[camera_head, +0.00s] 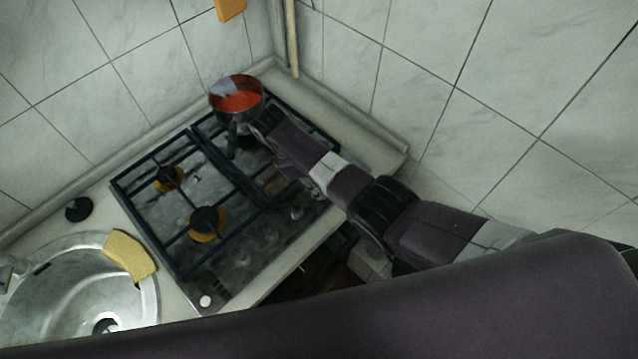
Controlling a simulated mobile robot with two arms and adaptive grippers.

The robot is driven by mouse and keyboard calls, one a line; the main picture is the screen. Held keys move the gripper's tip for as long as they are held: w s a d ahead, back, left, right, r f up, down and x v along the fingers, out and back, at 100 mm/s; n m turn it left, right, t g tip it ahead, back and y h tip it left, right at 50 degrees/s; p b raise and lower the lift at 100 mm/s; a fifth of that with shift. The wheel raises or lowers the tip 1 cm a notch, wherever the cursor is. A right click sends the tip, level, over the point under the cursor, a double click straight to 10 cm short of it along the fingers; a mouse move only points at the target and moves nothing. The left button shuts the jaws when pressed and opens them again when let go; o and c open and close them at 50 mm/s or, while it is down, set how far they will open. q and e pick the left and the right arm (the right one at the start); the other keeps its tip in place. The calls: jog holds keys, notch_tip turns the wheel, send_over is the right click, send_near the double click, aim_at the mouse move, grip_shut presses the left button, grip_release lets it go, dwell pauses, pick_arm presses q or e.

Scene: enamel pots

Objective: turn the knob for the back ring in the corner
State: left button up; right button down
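The gas hob (190,243) fills the middle of the worktop, with dark grates over its rings. Small knobs (296,212) run along its front strip and are partly hidden by my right arm; I cannot tell which one belongs to the back corner ring. A pot (237,98) with orange-red contents stands on the grate in the back corner and hides the ring under it. A dark handle-like part points down from it. My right gripper (259,127) is at the pot's lower right side, away from the knobs. Its fingers are too dark to read. My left gripper is out of view.
A steel sink (60,290) with a yellow sponge (130,255) on its rim lies left of the hob. A black round thing (78,209) sits behind the sink. Tiled walls close off the back and right. A worktop strip (345,125) right of the hob is bare.

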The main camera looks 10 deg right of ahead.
jog(key=shift+n, duration=0.4)
jog(key=c, duration=1.6)
grip_release()
jog(key=s+v, duration=0.1)
jog(key=v, duration=1.1)
jog(key=shift+w+a, duration=0.15)
jog(key=shift+w, duration=0.2)
